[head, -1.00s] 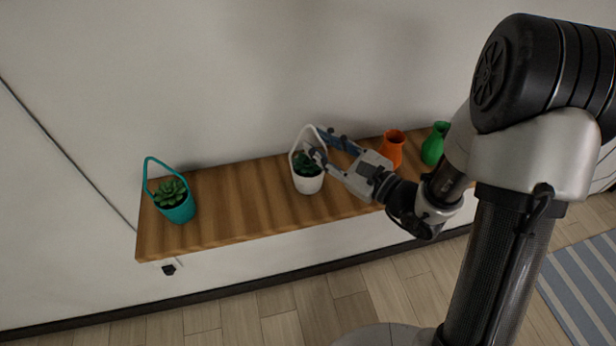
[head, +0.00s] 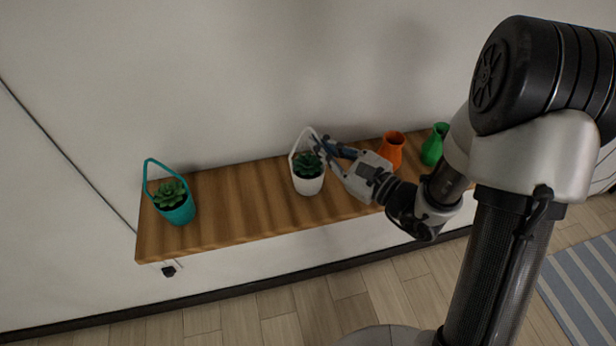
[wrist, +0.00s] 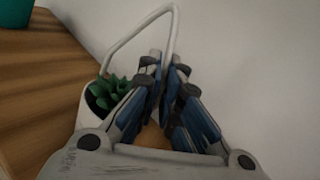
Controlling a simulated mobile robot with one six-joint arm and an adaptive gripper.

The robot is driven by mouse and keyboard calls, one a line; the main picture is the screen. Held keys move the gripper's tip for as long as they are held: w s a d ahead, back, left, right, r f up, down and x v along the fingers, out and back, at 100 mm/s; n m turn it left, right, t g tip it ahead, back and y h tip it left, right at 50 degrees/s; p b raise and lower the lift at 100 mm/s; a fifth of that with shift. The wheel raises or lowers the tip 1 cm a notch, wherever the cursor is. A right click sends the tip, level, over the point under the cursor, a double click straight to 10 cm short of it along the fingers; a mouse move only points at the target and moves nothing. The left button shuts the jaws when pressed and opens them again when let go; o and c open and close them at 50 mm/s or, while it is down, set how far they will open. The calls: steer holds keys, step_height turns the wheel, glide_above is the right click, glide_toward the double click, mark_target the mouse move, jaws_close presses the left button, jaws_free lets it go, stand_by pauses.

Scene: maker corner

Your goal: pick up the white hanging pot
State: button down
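The white hanging pot (head: 308,184) stands upright on the wooden shelf, with a green succulent inside and a tall white loop handle. In the wrist view the pot (wrist: 86,112) is at the left, partly hidden by my gripper. My gripper (head: 316,144) reaches in from the right at handle height. In the wrist view, the fingers of my gripper (wrist: 167,68) are closed together on the right side of the handle, which runs between them. The pot's base still appears to rest on the shelf.
The wooden shelf (head: 240,205) is against a white wall. A teal hanging pot (head: 180,212) stands at its left end. An orange vase (head: 391,150) and a green vase (head: 434,146) stand to the right, behind my arm. The shelf between the two pots is clear.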

stand_by(0.7)
step_height(320, 180, up, 20)
steer(key=p, duration=0.6)
steer(key=shift+p, duration=0.4)
